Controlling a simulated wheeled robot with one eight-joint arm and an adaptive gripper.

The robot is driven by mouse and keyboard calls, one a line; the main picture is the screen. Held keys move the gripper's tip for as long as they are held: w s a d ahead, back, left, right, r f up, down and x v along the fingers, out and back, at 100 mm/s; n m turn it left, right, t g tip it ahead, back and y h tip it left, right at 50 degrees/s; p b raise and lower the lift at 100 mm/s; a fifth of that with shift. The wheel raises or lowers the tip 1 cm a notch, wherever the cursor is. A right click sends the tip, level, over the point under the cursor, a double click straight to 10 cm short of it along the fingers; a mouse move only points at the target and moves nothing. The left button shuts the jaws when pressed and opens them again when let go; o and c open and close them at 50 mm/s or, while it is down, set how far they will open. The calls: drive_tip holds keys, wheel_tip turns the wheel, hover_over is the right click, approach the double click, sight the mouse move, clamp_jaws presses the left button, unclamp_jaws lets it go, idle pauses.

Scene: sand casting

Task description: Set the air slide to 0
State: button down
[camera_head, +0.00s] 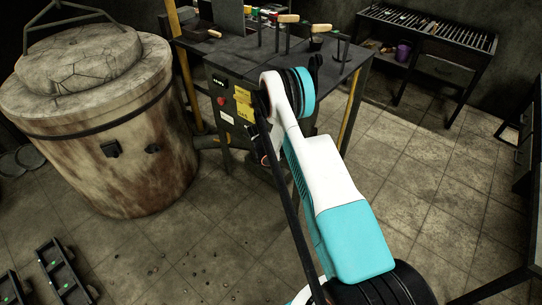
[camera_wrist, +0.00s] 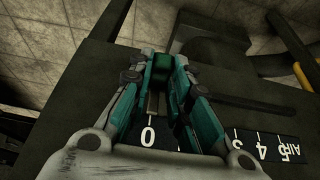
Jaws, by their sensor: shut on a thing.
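In the wrist view, the air slide's black scale (camera_wrist: 262,146) has white numbers and the word AIR at its right end. The 0 mark (camera_wrist: 148,137) shows at the left, between the bases of my fingers. My gripper (camera_wrist: 161,72) has teal fingers and is shut on the air slide's handle. The handle is mostly hidden between the fingers, and its exact place against the scale is hard to tell. The gripper is at the 0 end, well left of the 4 and 5. In the head view, my own arm hides the gripper and the slide.
In the head view, a dark control panel (camera_head: 223,112) with yellow labels stands at the workbench (camera_head: 345,56). A large round furnace (camera_head: 120,150) stands to the left. A grated table (camera_head: 427,30) stands at the back right. The tiled floor (camera_head: 430,185) to the right is clear.

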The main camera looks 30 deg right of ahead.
drive_tip(key=shift+s+d+f, duration=0.1)
drive_tip(key=shift+s, duration=0.15)
drive_tip(key=c, duration=1.5)
unclamp_jaws()
drive_tip(key=shift+s, duration=0.1)
drive_tip(key=shift+r, duration=0.3)
drive_tip(key=v, duration=1.1)
drive_tip(key=shift+r, duration=0.2)
